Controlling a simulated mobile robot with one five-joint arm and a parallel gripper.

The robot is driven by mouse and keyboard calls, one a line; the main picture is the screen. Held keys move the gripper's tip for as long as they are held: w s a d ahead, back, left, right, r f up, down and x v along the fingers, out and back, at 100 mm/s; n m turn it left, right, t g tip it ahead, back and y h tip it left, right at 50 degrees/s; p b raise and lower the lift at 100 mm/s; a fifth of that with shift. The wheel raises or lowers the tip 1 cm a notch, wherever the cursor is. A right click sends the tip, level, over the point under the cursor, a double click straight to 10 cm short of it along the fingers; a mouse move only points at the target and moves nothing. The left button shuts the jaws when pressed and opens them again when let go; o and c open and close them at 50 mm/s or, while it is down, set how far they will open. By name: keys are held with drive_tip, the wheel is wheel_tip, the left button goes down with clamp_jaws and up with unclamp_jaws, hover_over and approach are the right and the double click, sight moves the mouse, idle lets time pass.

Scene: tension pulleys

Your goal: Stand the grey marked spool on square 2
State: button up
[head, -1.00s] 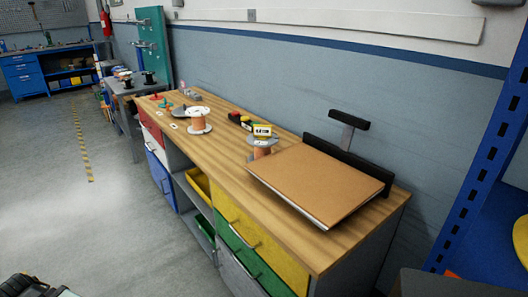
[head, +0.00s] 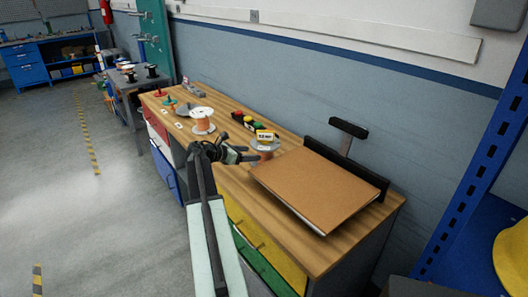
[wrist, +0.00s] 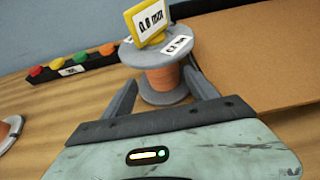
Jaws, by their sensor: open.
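A grey-flanged spool (head: 264,147) wound with copper wire stands on the wooden bench, left of the brown board. In the wrist view the spool (wrist: 165,78) has a white label on its top flange. A yellow-framed sign (wrist: 151,22) reading about 0.8 mm rises at its top; I cannot tell whether it is attached. My gripper (head: 246,155) is open just in front of the spool. In the wrist view its fingers (wrist: 160,84) point at the spool from either side, without visible grip. Small white marks (head: 179,126) lie at the bench's far left; their numbers are unreadable.
A white-flanged copper spool (head: 202,120) stands farther left. A row of coloured buttons (head: 248,121) sits at the bench's back. The large brown board (head: 320,187) and a black rail bound the right side. A grey disc-like item and small coloured pieces are at the far end.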

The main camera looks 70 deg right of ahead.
sight(262, 154)
drive_tip(key=b+x, duration=0.3)
drive_tip(key=x, duration=0.4)
drive_tip(key=shift+s+d+f, duration=0.2)
drive_tip(key=shift+d+f, duration=0.05)
drive_tip(key=shift+f, duration=0.1)
drive_tip(key=shift+r, duration=0.1)
clamp_jaws()
